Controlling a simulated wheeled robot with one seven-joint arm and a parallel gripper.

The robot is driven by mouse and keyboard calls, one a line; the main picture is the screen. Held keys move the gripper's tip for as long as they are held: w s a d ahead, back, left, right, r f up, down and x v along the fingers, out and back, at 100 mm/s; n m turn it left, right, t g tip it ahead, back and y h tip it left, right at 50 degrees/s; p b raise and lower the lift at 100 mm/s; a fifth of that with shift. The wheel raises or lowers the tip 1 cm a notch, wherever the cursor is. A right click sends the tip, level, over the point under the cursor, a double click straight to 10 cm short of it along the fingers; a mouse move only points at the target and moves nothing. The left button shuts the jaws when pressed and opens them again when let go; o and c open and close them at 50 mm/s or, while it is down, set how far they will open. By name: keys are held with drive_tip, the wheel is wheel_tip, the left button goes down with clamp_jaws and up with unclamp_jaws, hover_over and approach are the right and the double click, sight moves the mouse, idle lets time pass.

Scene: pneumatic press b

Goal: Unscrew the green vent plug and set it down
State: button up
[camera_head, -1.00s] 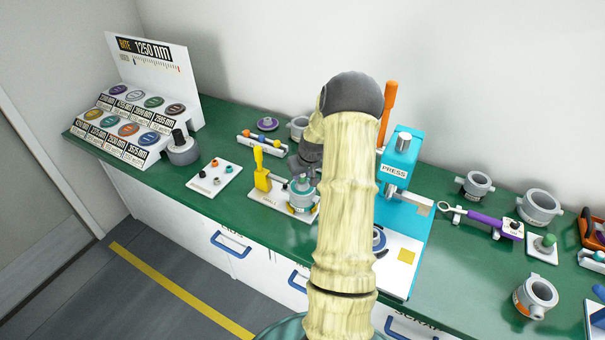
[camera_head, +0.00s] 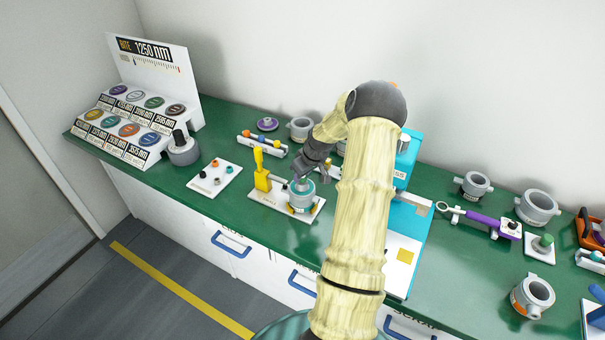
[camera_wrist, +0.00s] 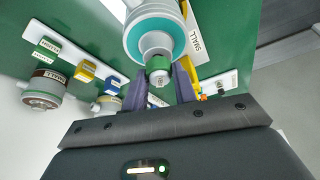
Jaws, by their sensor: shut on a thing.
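The green vent plug (camera_wrist: 158,64) shows in the wrist view at the near end of a grey and teal round housing (camera_wrist: 155,30). My gripper (camera_wrist: 159,80) is shut on the plug, with one dark finger on each side of it. In the head view my gripper (camera_head: 304,176) points down at the top of the same housing (camera_head: 302,196), which sits on a white plate (camera_head: 268,203) beside a yellow clamp lever (camera_head: 262,170). The plug itself is hidden there by the gripper. I cannot tell whether its thread is engaged.
A small white board with colored plugs (camera_head: 214,178) lies to the left, with bare green bench (camera_head: 235,203) between it and the plate. A strip with colored knobs (camera_head: 262,143) is behind. The blue press (camera_head: 404,180) stands right, partly behind my arm.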

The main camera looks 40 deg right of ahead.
drive_tip(key=shift+n+y+p, duration=0.3)
drive_tip(key=shift+n, duration=0.3)
drive_tip(key=shift+r+p, duration=1.4)
drive_tip(key=shift+r, duration=0.9)
drive_tip(key=w+a+f, duration=0.1)
drive_tip(key=a+f, duration=0.3)
drive_tip(key=a, duration=0.7)
drive_tip(key=w+a+f, duration=0.2)
drive_tip(key=a+f, duration=0.2)
drive_tip(key=a, duration=0.6)
drive_tip(key=s+a+f+m, duration=0.1)
drive_tip(key=s+a+f, duration=0.4)
drive_tip(key=s+a, duration=0.3)
drive_tip(key=a, duration=0.4)
drive_tip(key=shift+s+a+m+h, duration=0.3)
drive_tip(key=shift+m+h, duration=0.1)
